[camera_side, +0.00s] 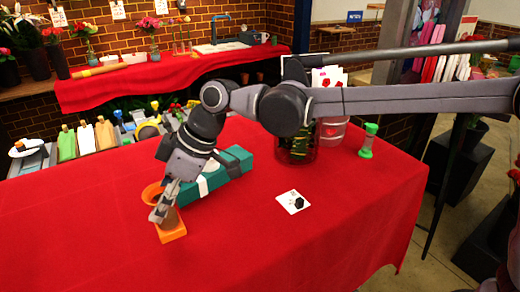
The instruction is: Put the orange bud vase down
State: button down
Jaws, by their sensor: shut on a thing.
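The orange bud vase (172,226) is near the left front part of the red-clothed table (290,240). It looks upright, with a square orange base and a round orange rim at the top. My gripper (160,212) comes down over it from above right and is shut on it. The fingers cover part of the vase's middle. Its base appears at or very close to the cloth; I cannot tell if it touches.
A teal box (225,170) lies just behind my gripper. A white card with a black item (293,202), a dark glass jar (296,145) and a green sand-timer-like object (368,141) stand further right. The front and right of the table are clear.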

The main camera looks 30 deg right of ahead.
jog(key=shift+s+a+f, duration=0.1)
jog(key=shift+a+f, duration=0.25)
jog(key=shift+a, duration=0.15)
jog(key=shift+f, duration=1.95)
jog(key=shift+f, duration=0.1)
jog(key=c, duration=0.8)
grip_release()
jog(key=v, duration=1.2)
jog(key=s+d+f+m+t+h, duration=0.1)
jog(key=s+d+m+t, duration=0.15)
jog(key=d, duration=0.75)
jog(key=s+d+f+m+t+h, duration=0.15)
jog(key=d+m, duration=0.25)
jog(key=d, duration=0.7)
jog(key=s+d+f+m+h, duration=0.1)
jog(key=s+d+f+m, duration=0.1)
jog(key=s+d, duration=0.1)
jog(key=s+d+f+m+h, duration=0.1)
jog(key=s+d+f+m, duration=0.1)
jog(key=d, duration=0.4)
jog(key=s+d+f+m+h, duration=0.1)
jog(key=s+d+f+m, duration=0.2)
jog(key=s+d+f, duration=0.1)
jog(key=shift+s+d+f+t+h, duration=0.2)
jog(key=shift+d+t+h, duration=0.2)
jog(key=shift+d, duration=0.35)
